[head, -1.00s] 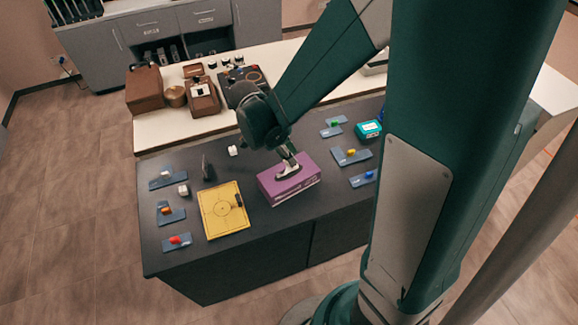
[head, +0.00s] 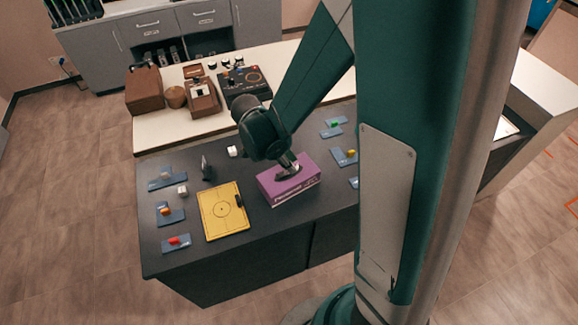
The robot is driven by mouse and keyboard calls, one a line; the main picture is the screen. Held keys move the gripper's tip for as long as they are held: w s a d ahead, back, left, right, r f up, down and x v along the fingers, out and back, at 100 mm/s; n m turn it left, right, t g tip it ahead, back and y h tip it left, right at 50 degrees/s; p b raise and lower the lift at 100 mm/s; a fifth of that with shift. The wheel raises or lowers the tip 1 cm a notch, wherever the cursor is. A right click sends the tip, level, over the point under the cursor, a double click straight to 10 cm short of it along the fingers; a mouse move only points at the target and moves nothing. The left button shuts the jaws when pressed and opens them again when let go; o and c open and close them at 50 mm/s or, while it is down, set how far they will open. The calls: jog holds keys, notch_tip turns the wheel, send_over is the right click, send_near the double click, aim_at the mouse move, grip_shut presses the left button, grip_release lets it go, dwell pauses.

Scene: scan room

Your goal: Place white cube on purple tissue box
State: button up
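The purple tissue box (head: 305,181) stands on the dark counter near the middle, with a dark opening on its top. My gripper (head: 289,171) points down over this opening, at or just above the top. The fingers are too small and dark to tell whether they are open, shut or holding anything. One small white cube (head: 232,151) lies on the counter left of my wrist. Another white cube (head: 182,191) lies farther left, near the blue holders. I cannot tell which one the task means.
A yellow clipboard (head: 222,211) lies left of the box. Blue holders with small coloured pieces, such as a red one (head: 174,240), line the left side. A small dark upright object (head: 206,168) stands behind the clipboard. My arm hides part of the right side.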

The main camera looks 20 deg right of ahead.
jog(key=shift+f, duration=0.6)
jog(key=shift+f, duration=0.2)
jog(key=o, duration=0.7)
jog(key=shift+o, duration=0.2)
jog(key=shift+r, duration=0.25)
jog(key=p+v, duration=0.1)
jog(key=v, duration=1.1)
